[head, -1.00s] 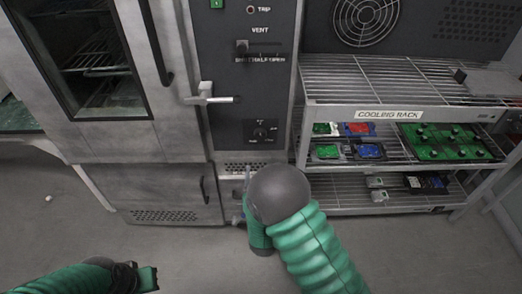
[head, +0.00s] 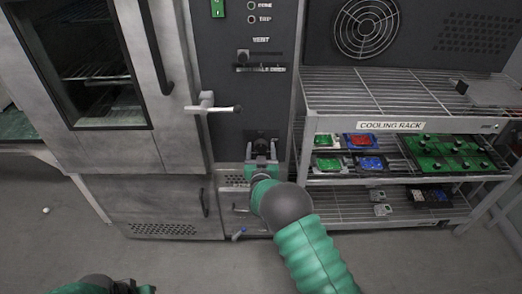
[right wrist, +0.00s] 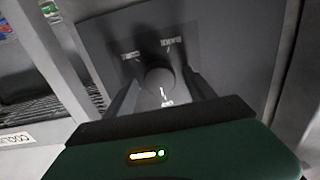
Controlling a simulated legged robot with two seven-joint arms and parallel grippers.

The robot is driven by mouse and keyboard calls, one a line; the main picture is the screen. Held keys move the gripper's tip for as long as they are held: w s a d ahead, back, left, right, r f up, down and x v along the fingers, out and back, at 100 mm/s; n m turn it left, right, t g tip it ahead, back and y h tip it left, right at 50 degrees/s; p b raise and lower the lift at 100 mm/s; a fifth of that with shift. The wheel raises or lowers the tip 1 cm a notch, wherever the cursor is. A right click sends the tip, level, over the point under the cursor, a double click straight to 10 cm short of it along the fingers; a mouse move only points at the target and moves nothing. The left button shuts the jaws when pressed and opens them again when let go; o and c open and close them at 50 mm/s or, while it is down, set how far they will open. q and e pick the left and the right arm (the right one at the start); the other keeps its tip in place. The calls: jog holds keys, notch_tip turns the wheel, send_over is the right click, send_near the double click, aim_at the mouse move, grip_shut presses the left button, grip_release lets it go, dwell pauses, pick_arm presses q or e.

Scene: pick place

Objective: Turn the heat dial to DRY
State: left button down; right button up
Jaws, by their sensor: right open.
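The heat dial (head: 262,134) is a dark round knob low on the oven's dark control panel, partly hidden by my right gripper in the head view. In the right wrist view the dial (right wrist: 157,77) shows a white pointer mark toward a label at its lower side. My right gripper (head: 262,152) is open in front of the dial. Its two fingers stand on either side of the knob; I cannot tell whether they touch it. My left gripper (head: 134,287) shows only partly at the bottom left, cut off by the frame.
Above the dial are a door handle (head: 212,108) that sticks out and a vent slider (head: 243,57). The cooling rack (head: 385,126) stands close on the right with trays of coloured parts. The floor (head: 60,235) at left is mostly clear.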

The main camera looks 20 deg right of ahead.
jog(key=shift+c, duration=0.2)
jog(key=c, duration=1.3)
jog(key=shift+m, duration=0.4)
jog(key=m+b, duration=0.2)
jog(key=shift+d+f+m, duration=0.1)
jog(key=shift+m, duration=0.2)
jog(key=m+b, duration=0.3)
jog(key=m, duration=0.1)
jog(key=shift+d+f+m, duration=0.1)
jog(key=shift+f+m, duration=0.05)
jog(key=shift+m, duration=0.15)
jog(key=m+b, duration=0.3)
jog(key=m, duration=0.2)
jog(key=shift+m+b, duration=0.3)
jog(key=shift+b, duration=0.05)
